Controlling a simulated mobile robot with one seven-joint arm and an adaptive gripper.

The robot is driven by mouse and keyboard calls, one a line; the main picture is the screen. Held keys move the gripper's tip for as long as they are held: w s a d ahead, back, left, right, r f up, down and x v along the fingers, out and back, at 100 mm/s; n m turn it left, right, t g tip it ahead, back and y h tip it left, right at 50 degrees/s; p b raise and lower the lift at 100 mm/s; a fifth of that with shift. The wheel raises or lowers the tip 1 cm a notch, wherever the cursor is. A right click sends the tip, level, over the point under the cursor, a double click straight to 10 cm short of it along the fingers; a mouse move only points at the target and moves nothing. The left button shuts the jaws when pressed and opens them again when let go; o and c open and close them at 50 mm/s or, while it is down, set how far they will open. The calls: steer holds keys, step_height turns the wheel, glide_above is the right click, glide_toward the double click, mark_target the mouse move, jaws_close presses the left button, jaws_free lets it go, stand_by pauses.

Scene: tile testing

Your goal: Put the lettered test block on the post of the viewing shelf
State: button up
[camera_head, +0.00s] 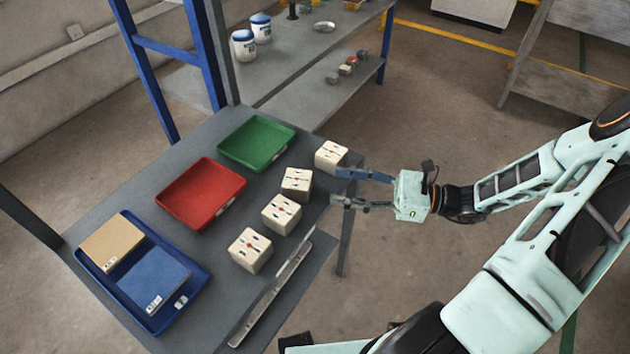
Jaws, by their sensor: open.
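Several white cube blocks with dark and reddish marks stand in a row along the right side of the grey table. They are the far block (331,155), a second block (296,183), a third block (281,214) and the near block (250,250). I cannot tell which one is lettered. My gripper (343,186) is open and empty at the table's right edge. One finger overlaps the far block's right side in the picture; contact is unclear. A grey shelf (285,80) stands behind the table. A short dark upright (292,10), possibly the post, shows at its top edge, partly cut off.
On the table are a green tray (257,143), a red tray (201,193) and a blue tray (122,310) with tan and blue tiles. A metal strip (273,290) lies near the right edge. Jars (244,45), a dish (324,27) and small round items stand on the shelf.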

mark_target(297, 179)
steer(key=b+x, duration=0.1)
steer(key=x, duration=0.4)
steer(key=b+x, duration=0.1)
steer(key=x, duration=0.5)
steer(key=shift+f, duration=0.25)
steer(key=shift+d, duration=0.1)
steer(key=shift+c, duration=0.3)
steer(key=c, duration=1)
steer(key=shift+w, duration=0.1)
steer(key=shift+c, duration=1.2)
steer(key=shift+r, duration=0.1)
steer(key=shift+r, duration=0.1)
